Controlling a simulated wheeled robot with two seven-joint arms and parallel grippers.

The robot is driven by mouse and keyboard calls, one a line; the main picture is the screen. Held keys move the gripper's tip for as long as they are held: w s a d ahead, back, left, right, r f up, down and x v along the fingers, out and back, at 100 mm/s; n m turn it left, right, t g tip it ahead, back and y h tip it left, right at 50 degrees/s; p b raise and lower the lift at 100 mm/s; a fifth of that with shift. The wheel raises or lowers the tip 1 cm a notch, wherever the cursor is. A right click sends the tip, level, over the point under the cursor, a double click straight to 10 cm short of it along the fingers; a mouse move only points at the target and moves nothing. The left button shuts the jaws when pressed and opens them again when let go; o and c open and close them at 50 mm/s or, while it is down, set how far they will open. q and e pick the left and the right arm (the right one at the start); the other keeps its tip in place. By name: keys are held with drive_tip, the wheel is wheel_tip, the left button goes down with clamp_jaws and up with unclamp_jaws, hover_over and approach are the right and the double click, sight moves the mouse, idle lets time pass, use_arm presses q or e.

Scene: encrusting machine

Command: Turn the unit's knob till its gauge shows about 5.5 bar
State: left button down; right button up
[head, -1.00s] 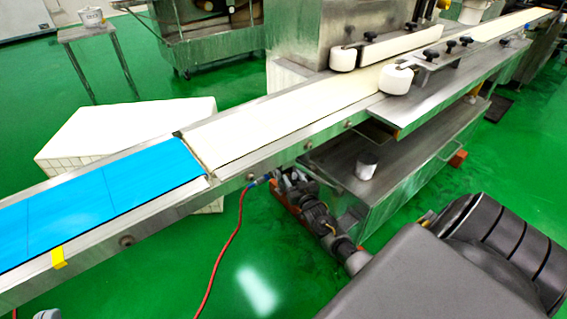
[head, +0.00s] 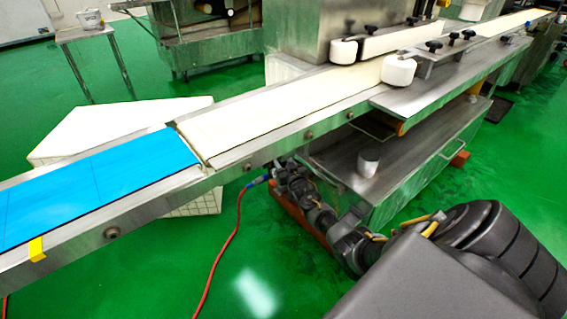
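A red air hose (head: 236,233) rises from the floor to a small blue fitting (head: 259,180) just below the conveyor's side rail. The unit with the knob and gauge cannot be made out; the place beside the fitting is small, dark and partly covered by my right arm. My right arm reaches from the lower right to this place. Its far end, with the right gripper (head: 281,172), is close beside the fitting under the rail. I cannot tell whether its fingers are open or shut, or touch anything. The gauge reading is not visible. My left gripper is not in view.
The conveyor (head: 285,142) with a blue belt section (head: 95,190) crosses above my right gripper. A steel cabinet (head: 405,175) with a white cup (head: 368,162) on it stands to the right. Green floor lies open in front, around the hose.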

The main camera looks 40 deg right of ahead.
drive_tip(key=c, duration=0.7)
drive_tip(key=shift+a+m+h, duration=0.1)
drive_tip(key=shift+m+h, duration=0.3)
drive_tip(key=shift+h, duration=0.2)
